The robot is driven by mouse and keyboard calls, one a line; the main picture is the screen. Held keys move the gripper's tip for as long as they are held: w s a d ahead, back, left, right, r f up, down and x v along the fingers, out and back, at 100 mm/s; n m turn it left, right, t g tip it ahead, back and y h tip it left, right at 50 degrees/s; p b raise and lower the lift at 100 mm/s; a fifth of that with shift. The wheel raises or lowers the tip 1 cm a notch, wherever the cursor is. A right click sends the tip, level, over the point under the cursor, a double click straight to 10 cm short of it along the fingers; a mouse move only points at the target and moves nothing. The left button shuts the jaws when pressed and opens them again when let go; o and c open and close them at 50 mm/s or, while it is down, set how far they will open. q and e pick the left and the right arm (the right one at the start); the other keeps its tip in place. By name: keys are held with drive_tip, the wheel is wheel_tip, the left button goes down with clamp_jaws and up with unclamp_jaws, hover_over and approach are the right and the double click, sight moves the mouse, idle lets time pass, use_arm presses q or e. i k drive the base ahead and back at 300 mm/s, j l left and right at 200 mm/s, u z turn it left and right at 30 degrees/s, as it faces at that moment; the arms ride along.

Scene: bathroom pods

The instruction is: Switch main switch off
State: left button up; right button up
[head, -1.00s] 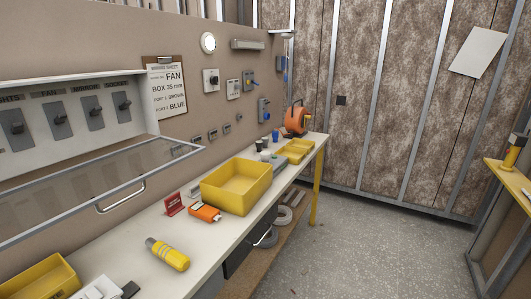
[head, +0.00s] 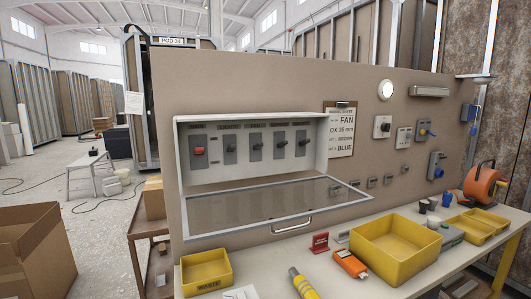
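The main switch (head: 198,151) is the leftmost switch in the white switch box on the board. It has a red handle, unlike the dark handles of the other switches (head: 255,146) in the row. The label above it is too small to read clearly. The box's glazed cover (head: 270,205) is swung down and open, with a metal handle (head: 291,224) on its front edge. The cover juts out over the bench, below the switches. Neither of my grippers is in the head view.
The bench (head: 400,262) below holds a large yellow bin (head: 398,250), a smaller yellow bin (head: 206,272), an orange tester (head: 350,263) and a yellow torch-like tool (head: 303,284). A cardboard box (head: 35,255) stands at lower left. Open floor lies at the left.

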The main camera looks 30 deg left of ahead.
sight(198, 150)
drive_tip(key=u, duration=0.95)
